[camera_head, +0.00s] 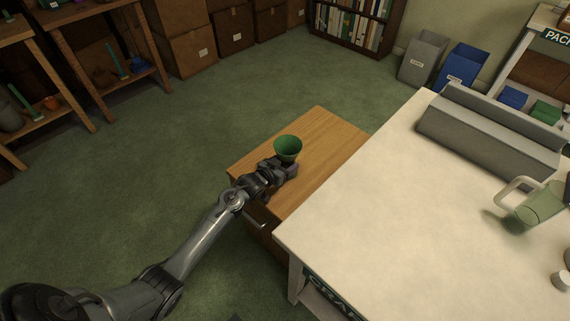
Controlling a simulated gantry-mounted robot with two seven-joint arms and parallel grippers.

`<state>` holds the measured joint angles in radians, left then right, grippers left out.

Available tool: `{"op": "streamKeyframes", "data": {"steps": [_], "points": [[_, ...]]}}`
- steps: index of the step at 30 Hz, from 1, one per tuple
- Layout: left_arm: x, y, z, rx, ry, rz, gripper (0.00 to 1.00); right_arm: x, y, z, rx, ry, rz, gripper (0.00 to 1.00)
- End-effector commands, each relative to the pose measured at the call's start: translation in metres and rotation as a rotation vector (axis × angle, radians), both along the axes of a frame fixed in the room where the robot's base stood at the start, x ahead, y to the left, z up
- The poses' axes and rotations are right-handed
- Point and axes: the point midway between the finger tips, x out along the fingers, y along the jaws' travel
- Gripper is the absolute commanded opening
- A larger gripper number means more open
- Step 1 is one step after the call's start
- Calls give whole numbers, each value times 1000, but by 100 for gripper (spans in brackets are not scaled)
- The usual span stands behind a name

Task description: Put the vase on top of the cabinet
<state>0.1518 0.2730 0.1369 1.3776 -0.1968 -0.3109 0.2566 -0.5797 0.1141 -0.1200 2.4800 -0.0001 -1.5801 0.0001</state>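A green vase (288,148), wide at its open rim and narrow below, stands upright over the top of the wooden cabinet (325,135). My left gripper (287,168) is at the vase's lower part, and its fingers hide the vase's base. I cannot tell whether the fingers are closed on the vase, or whether the base touches the cabinet top. My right gripper is not in view.
A white table (370,230) adjoins the cabinet's right side. It carries a grey trough-like block (490,135) and a pale green pitcher (540,205). Wooden shelves (110,60) stand at the back left. Green floor lies open left of the cabinet.

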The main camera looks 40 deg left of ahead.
Motion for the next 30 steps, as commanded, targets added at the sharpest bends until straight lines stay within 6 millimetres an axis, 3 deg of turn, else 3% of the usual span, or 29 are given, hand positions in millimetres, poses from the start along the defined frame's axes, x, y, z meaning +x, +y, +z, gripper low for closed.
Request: {"op": "streamKeyframes", "data": {"steps": [5, 6, 11, 22, 30], "points": [[1, 0, 0, 0, -4, 0, 16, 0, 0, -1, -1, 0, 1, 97], [0, 0, -3, 0, 0, 0, 69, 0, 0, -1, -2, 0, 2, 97], [0, 0, -3, 0, 0, 0, 93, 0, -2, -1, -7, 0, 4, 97], [0, 0, 2, 0, 0, 0, 93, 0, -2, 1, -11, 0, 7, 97], [-33, -2, 14, 2, 2, -1, 93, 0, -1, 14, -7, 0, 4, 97]]}}
